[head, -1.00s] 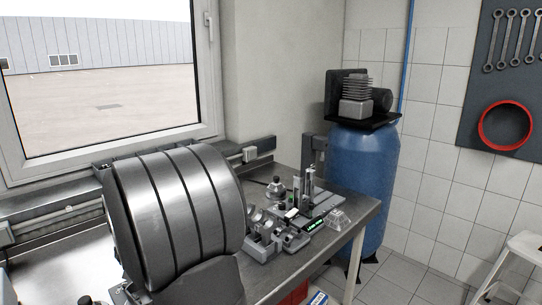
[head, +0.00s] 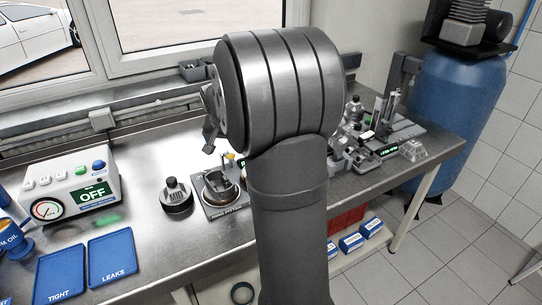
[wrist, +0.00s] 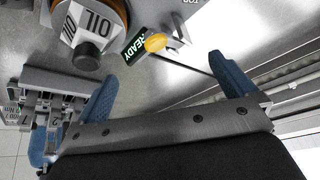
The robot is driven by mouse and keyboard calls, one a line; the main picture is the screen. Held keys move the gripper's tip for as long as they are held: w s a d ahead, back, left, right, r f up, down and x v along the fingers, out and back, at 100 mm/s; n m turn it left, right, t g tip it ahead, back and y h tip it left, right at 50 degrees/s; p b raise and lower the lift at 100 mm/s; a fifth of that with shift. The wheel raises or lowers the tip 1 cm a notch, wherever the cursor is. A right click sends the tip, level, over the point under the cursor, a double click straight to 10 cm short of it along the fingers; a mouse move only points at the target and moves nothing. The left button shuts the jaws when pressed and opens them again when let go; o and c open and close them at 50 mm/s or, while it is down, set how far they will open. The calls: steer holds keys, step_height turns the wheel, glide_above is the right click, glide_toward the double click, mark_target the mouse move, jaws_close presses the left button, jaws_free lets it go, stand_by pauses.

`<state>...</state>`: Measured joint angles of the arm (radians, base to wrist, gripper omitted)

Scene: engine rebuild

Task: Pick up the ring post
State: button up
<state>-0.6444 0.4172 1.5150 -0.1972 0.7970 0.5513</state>
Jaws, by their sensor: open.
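A ring post labelled MID (head: 176,195) stands upright on the steel bench in the head view, a dark knob on top. A second post, labelled OIL (wrist: 88,28), is at the upper left of the wrist view, with a dark round knob facing the camera. I cannot tell which post the task means. My gripper (wrist: 135,85) is open, its blue-padded fingers wide apart with nothing held between them. The OIL post is beyond the fingers, apart from them. In the head view my arm hides most of the gripper and the bench behind it.
A ring fitter stand (head: 222,190) is right of the MID post. A green READY display (wrist: 136,44) and yellow knob (wrist: 155,42) are beside the OIL post. A tester reading OFF (head: 72,190) and blue TIGHT (head: 62,272) and LEAKS (head: 112,258) trays are at the left.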

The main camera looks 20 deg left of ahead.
steer(key=d+r+m+g+h, duration=0.2)
steer(key=d+r+m+g, duration=0.5)
steer(key=m, duration=1.1)
steer(key=f, duration=0.5)
steer(key=f+t, duration=0.1)
steer(key=f, duration=0.4)
steer(key=d+f+t, duration=0.1)
steer(key=f, duration=0.4)
steer(key=shift+w+d+f+m, duration=0.1)
steer(key=shift+w+f+m, duration=0.05)
steer(key=shift+w+m, duration=0.15)
steer(key=c, duration=1.1)
step_height(320, 180, up, 4)
steer(key=shift+r, duration=0.2)
steer(key=d+r, duration=0.6)
steer(key=d, duration=0.5)
steer(key=w+a+f, duration=0.2)
steer(key=w+a, duration=0.3)
steer(key=w, duration=0.7)
step_height(320, 180, down, 10)
steer(key=shift+w+a, duration=0.1)
